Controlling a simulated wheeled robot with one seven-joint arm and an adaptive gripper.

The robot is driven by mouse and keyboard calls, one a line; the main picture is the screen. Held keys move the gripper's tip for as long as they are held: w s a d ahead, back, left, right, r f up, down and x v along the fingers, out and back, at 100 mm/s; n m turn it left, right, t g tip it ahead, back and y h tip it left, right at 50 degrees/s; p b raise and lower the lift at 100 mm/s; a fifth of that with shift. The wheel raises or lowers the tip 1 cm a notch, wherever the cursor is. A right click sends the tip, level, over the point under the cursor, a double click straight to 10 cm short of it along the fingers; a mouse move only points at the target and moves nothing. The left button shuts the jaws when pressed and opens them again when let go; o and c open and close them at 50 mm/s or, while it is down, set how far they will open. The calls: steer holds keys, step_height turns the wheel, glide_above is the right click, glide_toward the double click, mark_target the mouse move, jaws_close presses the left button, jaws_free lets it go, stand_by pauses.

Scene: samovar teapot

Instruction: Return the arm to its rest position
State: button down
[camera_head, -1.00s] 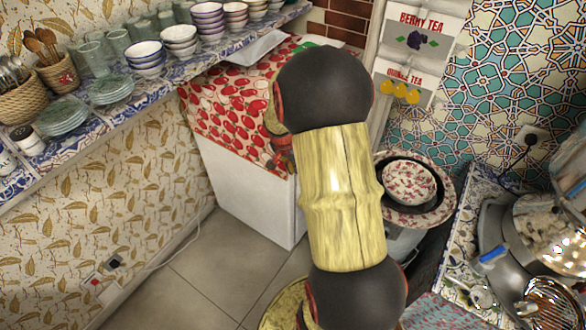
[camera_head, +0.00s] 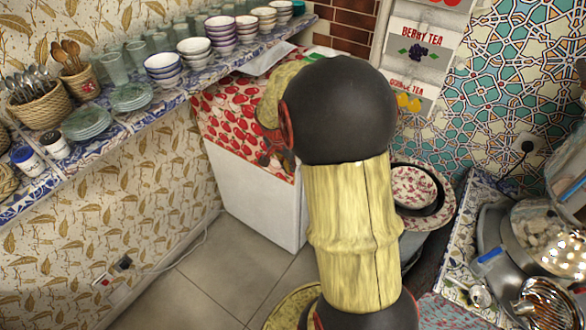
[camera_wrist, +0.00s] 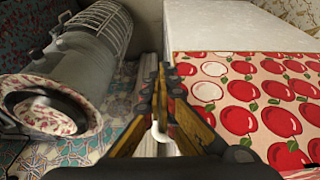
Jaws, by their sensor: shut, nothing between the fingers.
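My gripper (camera_wrist: 159,78) shows in the wrist view with its two fingers brought together and nothing between them. It hangs in the air between the cherry-patterned cloth on the right and a grey metal cylinder on the left.
The red-patterned cloth (camera_head: 240,115) lies on a white cabinet (camera_head: 255,190). A shelf (camera_head: 45,186) with bowls, cups and plates runs along the left wall. Pots crowd the right counter.

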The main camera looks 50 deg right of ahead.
steer(key=shift+a+r, duration=0.15)
steer(key=shift+r, duration=0.25)
steer(key=s+a+r+n+t+y, duration=0.1)
steer(key=s+a+r+n, duration=0.2)
steer(key=a, duration=0.8)
steer(key=s+a+r+n+t+y, duration=0.1)
steer(key=s+a+r+n, duration=0.3)
steer(key=a+r+n, duration=0.4)
steer(key=s+a+r+n+t+y, duration=0.1)
steer(key=s+a+r+n+t, duration=0.2)
steer(key=a+r, duration=0.4)
steer(key=s+a+n, duration=0.1)
steer(key=a+n, duration=0.1)
steer(key=a, duration=0.5)
steer(key=shift+a+n, duration=0.15)
steer(key=shift+n, duration=0.25)
steer(key=shift+r, duration=0.1)
